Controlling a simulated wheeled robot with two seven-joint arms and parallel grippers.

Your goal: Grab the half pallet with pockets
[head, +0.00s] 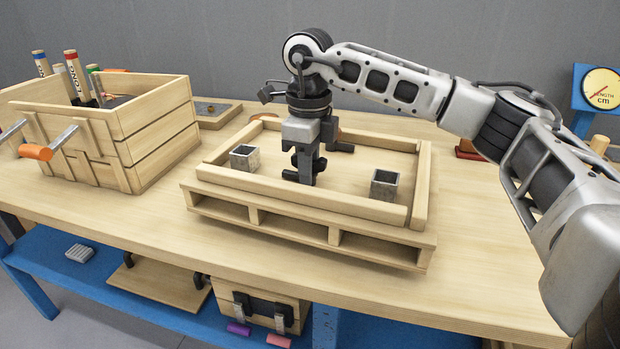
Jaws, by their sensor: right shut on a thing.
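The half pallet with pockets (300,217) is a light wooden pallet with a raised wooden rim, near the middle of the workbench. Two square grey metal pockets stand on its deck, a left one (245,158) and a right one (384,185). My right gripper (304,175) points straight down between the two pockets, inside the rim. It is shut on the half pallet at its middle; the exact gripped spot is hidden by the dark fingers. The pallet looks level and at bench height; I cannot tell whether it touches the bench top. My left gripper is not in view.
A wooden crate (150,135) with marker-like sticks stands at the left, orange-ended handles at its front. A grey plate (215,112) lies behind. A yellow dial gauge (602,88) stands at far right. The bench top (130,215) is clear in front of the pallet.

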